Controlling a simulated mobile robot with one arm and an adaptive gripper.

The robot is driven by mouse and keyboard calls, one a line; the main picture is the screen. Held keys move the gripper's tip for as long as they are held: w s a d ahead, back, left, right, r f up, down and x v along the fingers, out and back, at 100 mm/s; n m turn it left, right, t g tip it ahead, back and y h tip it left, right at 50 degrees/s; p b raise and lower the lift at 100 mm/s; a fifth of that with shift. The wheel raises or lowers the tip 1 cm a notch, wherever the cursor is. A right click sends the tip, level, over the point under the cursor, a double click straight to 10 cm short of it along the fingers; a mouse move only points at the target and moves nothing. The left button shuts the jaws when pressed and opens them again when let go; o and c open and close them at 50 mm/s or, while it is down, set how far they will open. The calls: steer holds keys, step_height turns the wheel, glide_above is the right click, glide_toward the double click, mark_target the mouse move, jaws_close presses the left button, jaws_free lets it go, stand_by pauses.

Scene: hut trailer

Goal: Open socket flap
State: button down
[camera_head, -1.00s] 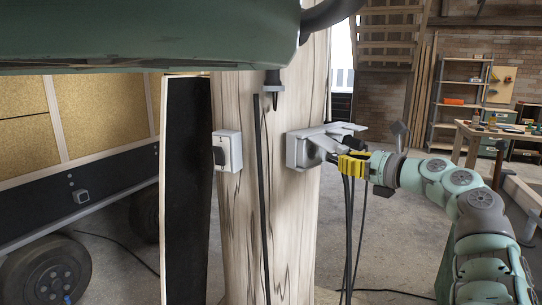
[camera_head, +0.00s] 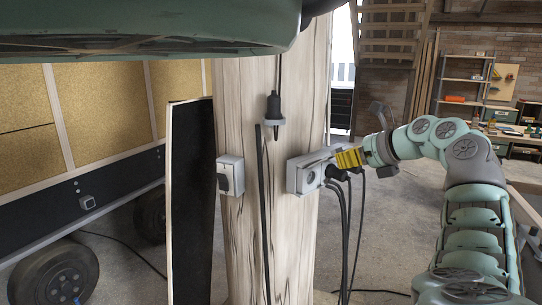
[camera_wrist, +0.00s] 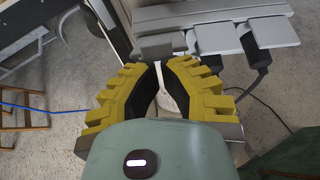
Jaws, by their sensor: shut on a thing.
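The grey socket box (camera_head: 303,176) is fixed to the wooden post, right of centre in the head view. Black plugs and cables (camera_head: 345,215) come out of its right part and hang down. My yellow gripper (camera_head: 347,159) is at the box's upper right. In the wrist view a row of grey flaps shows: a small one (camera_wrist: 155,47) at the fingertips and wider ones (camera_wrist: 205,36) to its right. A black plug (camera_wrist: 262,58) sits under the right flap. My gripper (camera_wrist: 168,66) is shut on the small flap's lower edge; its fingers bow and partly hide the contact.
A grey switch box (camera_head: 230,175) is on the post's left side. A black plug (camera_head: 273,107) hangs on a cable in front of the post. A dark panel (camera_head: 191,200) leans at left beside the trailer wheels.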

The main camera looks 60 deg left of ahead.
steer(key=shift+h, duration=0.3)
steer(key=r+p, duration=0.1)
steer(key=a+r+p, duration=0.2)
steer(key=shift+s+r, duration=0.15)
steer(key=shift+r, duration=0.25)
steer(key=shift+a+r+h+p, duration=0.15)
steer(key=shift+a+h+p, duration=0.35)
steer(key=shift+p, duration=0.15)
steer(key=shift+d+f, duration=0.1)
steer(key=shift+f, duration=0.15)
